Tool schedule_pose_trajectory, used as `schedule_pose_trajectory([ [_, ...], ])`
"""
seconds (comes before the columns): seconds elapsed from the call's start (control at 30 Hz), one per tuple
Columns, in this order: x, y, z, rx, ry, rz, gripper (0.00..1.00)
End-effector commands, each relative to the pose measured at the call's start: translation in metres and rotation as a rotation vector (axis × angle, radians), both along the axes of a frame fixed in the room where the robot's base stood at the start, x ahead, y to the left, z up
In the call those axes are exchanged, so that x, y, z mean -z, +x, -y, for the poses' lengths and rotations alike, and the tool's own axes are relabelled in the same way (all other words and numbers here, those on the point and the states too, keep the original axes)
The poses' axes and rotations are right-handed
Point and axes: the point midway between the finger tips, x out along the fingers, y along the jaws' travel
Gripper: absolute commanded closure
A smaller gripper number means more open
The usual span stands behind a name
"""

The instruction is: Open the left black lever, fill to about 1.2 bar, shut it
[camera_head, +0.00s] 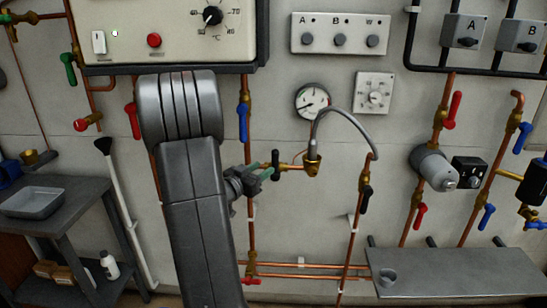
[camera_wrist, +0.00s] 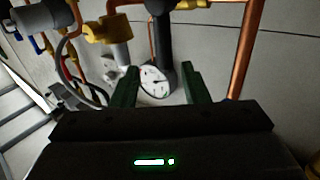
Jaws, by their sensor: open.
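My gripper (camera_head: 274,166) is open at the left end of the short horizontal brass pipe below the gauge. In the wrist view, a black lever (camera_wrist: 163,35) comes down from the top edge between its two green fingers (camera_wrist: 160,72), with gaps visible at both sides. In the head view the gripper mostly hides this left lever, so I cannot tell its angle. The right black lever (camera_head: 365,200) hangs down on the vertical copper pipe. The round white pressure gauge (camera_head: 312,101) is on the wall above; it also shows in the wrist view (camera_wrist: 157,83). Its reading is too small to tell.
A grey hose (camera_head: 347,118) arches from the brass fitting (camera_head: 312,163) to the right pipe. A blue lever (camera_head: 243,123) is above left of my gripper. A grey shelf (camera_head: 455,270) stands low right. A dark workbench (camera_head: 60,200) with a tray is at left.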

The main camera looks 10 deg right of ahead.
Motion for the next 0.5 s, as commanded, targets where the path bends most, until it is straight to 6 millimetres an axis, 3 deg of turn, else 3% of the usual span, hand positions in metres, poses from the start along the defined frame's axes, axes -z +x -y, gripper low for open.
schedule_pose_trajectory([
  [0.2, -0.001, 0.03, 0.037, 0.003, 0.001, -0.001, 0.59],
  [0.5, -0.001, 0.052, 0.062, 0.001, 0.0, 0.0, 0.59],
])
